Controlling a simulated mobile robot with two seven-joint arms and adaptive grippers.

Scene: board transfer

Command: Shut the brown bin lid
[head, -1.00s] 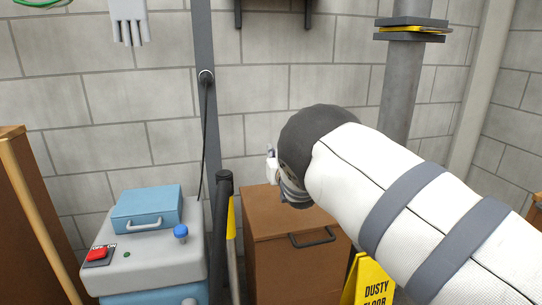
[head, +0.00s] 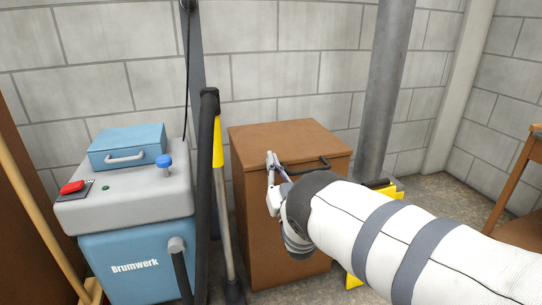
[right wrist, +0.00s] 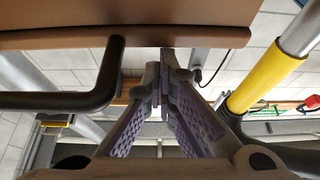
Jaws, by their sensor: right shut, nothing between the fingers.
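The brown bin (head: 258,225) stands on the floor against the wall, right of the blue machine. Its brown lid (head: 285,136) looks level on top, and I see no gap under it in the head view. A dark bar handle (head: 312,163) is on the lid's front edge. My right gripper (head: 271,162) is in front of the bin by the left end of the handle, shut and empty. In the right wrist view its fingertips (right wrist: 164,60) are close to the lid's edge (right wrist: 205,38), beside the handle (right wrist: 105,85). Contact is unclear. My left gripper is not in view.
A blue and grey machine (head: 125,225) stands left of the bin. A black and yellow pole (head: 217,145) rises between them. A wooden table (head: 520,190) is far right.

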